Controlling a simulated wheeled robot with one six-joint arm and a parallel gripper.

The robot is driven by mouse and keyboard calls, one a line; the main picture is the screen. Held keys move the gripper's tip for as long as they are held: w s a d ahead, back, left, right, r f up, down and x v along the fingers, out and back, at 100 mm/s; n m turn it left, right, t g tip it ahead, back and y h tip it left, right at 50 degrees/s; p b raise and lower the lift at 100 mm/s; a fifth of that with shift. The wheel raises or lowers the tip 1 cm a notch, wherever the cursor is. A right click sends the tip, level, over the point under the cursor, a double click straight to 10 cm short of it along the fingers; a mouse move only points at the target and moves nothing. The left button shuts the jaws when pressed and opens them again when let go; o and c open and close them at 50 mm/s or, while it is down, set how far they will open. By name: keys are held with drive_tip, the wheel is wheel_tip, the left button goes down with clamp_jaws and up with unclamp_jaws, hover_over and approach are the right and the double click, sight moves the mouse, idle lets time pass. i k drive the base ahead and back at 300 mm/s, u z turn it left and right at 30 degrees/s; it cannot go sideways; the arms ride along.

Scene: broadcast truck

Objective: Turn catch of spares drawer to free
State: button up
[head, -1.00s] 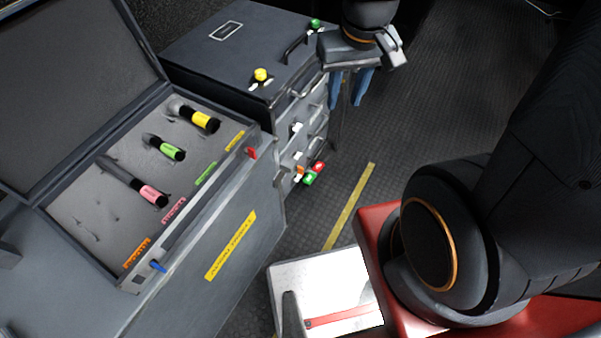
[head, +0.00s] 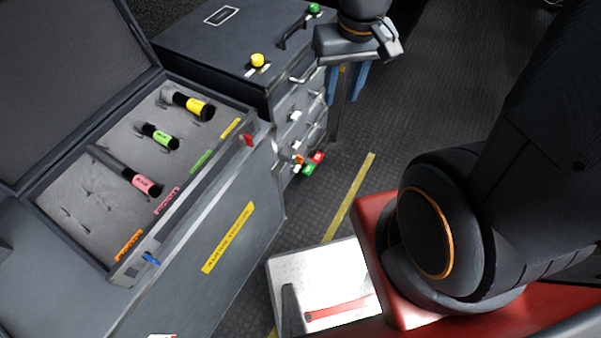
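The grey drawer cabinet (head: 262,88) stands at upper centre, its drawer fronts facing right and seen at a steep slant. Its drawers have bar handles (head: 302,76) and small white catches (head: 295,116); one lower catch (head: 298,160) shows orange. No drawer label is readable, so I cannot tell which is the spares drawer or how its catch is set. My gripper (head: 346,84) points down just right of the upper drawer fronts. Its two blue fingers are apart with nothing visible between them. I cannot tell whether it touches the cabinet.
Red and green tags (head: 313,163) hang low on the drawer side. An open case (head: 100,262) with yellow, green and pink-banded items lies on the left bench. A yellow knob (head: 257,60) and green knob (head: 314,8) sit on the cabinet top. Floor (head: 440,95) to the right is clear.

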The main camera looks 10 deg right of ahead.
sight(287, 172)
drive_tip(key=u, duration=0.5)
drive_tip(key=k, duration=1.15)
drive_tip(key=z, duration=1.2)
drive_tip(key=i, duration=0.5)
